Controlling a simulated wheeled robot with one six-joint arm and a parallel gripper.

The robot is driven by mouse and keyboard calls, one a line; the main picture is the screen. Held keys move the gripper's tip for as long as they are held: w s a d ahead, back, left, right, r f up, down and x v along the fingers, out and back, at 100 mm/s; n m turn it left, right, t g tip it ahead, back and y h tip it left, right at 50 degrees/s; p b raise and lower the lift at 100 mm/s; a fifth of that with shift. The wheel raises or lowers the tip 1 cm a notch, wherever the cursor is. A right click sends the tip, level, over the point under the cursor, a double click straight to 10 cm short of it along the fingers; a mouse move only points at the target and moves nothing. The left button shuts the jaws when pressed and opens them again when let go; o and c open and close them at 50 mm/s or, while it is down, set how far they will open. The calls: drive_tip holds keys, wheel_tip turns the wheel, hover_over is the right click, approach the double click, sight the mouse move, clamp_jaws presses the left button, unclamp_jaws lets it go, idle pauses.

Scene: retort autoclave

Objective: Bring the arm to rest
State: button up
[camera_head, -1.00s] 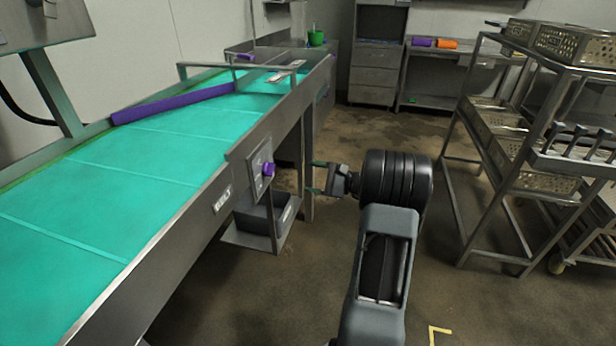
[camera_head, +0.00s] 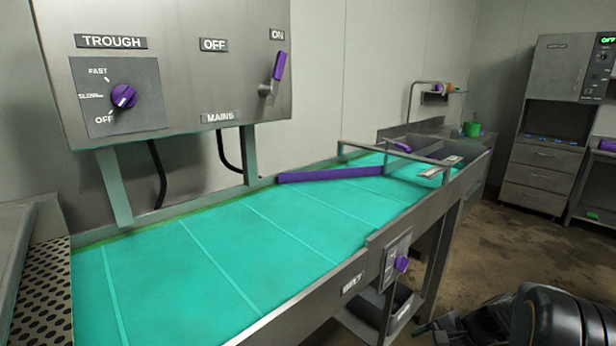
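My arm shows only in part at the bottom right corner, as a dark rounded link. My gripper (camera_head: 430,332) is at its left end, at the bottom edge of the picture, low beside the conveyor's near side. Its fingers are small, dark and partly cut off, so I cannot tell whether they are apart. I see nothing held in the visible part.
The turquoise belt (camera_head: 240,240) runs away to the right. A purple knob (camera_head: 402,264) sticks out of its side. Above stands a control panel (camera_head: 190,50) with a trough knob (camera_head: 124,96) and a raised mains lever (camera_head: 279,68). Brown floor (camera_head: 500,250) is clear at right.

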drive_tip(key=s+a+r+n+h+p, duration=0.3)
drive_tip(key=s+a+r+n+p, duration=0.1)
drive_tip(key=r, duration=0.5)
drive_tip(key=s+a+r+n+t+h+p, duration=0.1)
drive_tip(key=s+a+r+n+h+p, duration=0.3)
drive_tip(key=a+r+n, duration=0.3)
wheel_tip(320, 180, up, 2)
drive_tip(key=shift+s+a+r+n, duration=0.1)
drive_tip(key=shift+s+a+n, duration=0.15)
drive_tip(key=shift+s+n, duration=0.4)
drive_tip(key=shift+a, duration=0.1)
drive_tip(key=shift+c, duration=0.3)
